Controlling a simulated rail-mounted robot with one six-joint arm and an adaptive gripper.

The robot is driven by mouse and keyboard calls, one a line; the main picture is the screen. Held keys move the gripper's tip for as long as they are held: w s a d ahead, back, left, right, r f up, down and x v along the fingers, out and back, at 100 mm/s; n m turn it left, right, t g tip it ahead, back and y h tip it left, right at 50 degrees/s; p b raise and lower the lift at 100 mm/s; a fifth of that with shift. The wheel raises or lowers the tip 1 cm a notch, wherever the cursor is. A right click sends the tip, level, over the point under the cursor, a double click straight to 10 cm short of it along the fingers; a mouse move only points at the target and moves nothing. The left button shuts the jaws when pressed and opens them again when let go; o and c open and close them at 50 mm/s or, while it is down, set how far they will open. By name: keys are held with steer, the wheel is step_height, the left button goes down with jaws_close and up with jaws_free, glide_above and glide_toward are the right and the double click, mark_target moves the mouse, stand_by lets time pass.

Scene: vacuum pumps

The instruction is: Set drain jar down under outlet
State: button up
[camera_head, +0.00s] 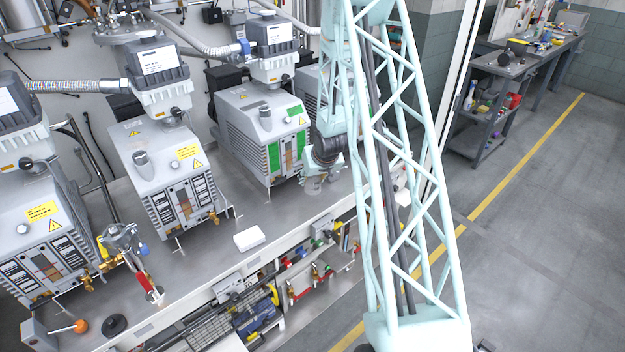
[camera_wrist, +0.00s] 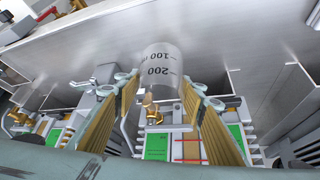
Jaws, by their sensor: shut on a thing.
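The drain jar (camera_wrist: 161,70) is a clear cylinder marked 100 and 200, held between the two pads of my gripper (camera_wrist: 163,100) in the wrist view. In the head view the jar (camera_head: 314,186) shows faintly below my gripper (camera_head: 322,168), beside the green-panelled pump (camera_head: 265,135). A brass outlet fitting (camera_wrist: 153,112) shows just past the jar's edge in the wrist view. I cannot tell whether it is directly over the jar's mouth, or whether the jar touches the bench. My arm hides much of the pump at the right.
The steel bench (camera_head: 200,258) carries several grey pumps, including one at centre left (camera_head: 160,170). A valve stand with a red handle (camera_head: 135,258) stands at left. Shelves with parts sit below the bench.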

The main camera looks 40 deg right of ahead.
steer(key=shift+f+b, duration=2.2)
steer(key=shift+f, duration=0.65)
steer(key=shift+w+d+p, duration=1.25)
steer(key=shift+w+d, duration=0.8)
steer(key=shift+w, duration=0.15)
steer(key=shift+f, duration=0.25)
steer(key=shift+f+b, duration=0.2)
steer(key=shift+b, duration=0.2)
steer(key=o, duration=0.9)
steer(key=shift+o, duration=0.2)
steer(key=shift+r, duration=0.15)
steer(key=shift+v, duration=5.9)
